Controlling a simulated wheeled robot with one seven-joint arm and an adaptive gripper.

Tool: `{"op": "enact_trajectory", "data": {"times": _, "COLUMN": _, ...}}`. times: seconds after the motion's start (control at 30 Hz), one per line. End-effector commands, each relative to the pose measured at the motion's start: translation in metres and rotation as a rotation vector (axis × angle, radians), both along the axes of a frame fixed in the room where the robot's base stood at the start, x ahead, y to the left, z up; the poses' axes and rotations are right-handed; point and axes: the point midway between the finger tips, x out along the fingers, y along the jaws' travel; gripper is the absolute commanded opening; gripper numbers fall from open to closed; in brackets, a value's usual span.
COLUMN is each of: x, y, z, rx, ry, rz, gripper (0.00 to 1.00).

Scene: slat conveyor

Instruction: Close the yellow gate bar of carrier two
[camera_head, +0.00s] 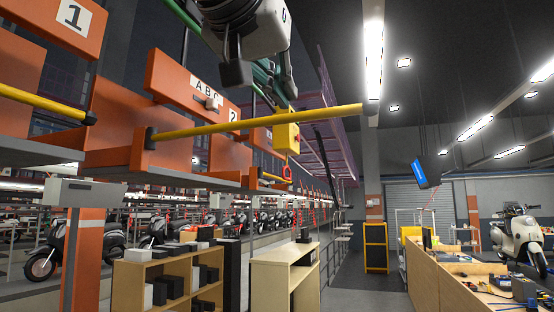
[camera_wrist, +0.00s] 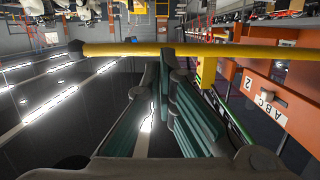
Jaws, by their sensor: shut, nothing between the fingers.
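The yellow gate bar (camera_head: 250,124) of carrier two (camera_head: 113,122) stands swung out from the orange carrier, roughly level. Its dark hinge end is at the carrier's left post and its free end points right. The carrier's plate reads "ABC" and "2". My gripper (camera_head: 265,90) is above the bar in the head view, its fingers shut and empty. In the wrist view the bar (camera_wrist: 115,50) crosses the upper picture, with its dark-capped free end at left. My fingertips (camera_wrist: 161,62) overlap the bar there; I cannot tell whether they touch it.
A yellow box (camera_head: 286,138) with a red ring hangs near the bar. Carrier one (camera_head: 62,25) and its yellow bar (camera_head: 40,102) are at left. Wooden shelves (camera_head: 170,268) stand below, and a workbench (camera_head: 450,285) is at right. The space right of the bar's free end is clear.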

Motion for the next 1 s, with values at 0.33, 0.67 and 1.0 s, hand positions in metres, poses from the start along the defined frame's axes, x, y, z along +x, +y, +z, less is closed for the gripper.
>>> {"op": "enact_trajectory", "data": {"times": 0.33, "x": 0.038, "y": -0.016, "z": -0.008, "rx": -0.001, "ry": 0.000, "rz": -0.001, "gripper": 0.00}}
{"op": "enact_trajectory", "data": {"times": 0.67, "x": 0.043, "y": -0.018, "z": -0.009, "rx": -0.001, "ry": 0.000, "rz": 0.000, "gripper": 0.00}}
{"op": "enact_trajectory", "data": {"times": 1.0, "x": 0.053, "y": -0.024, "z": -0.010, "rx": 0.000, "ry": 0.000, "rz": 0.026, "gripper": 0.00}}
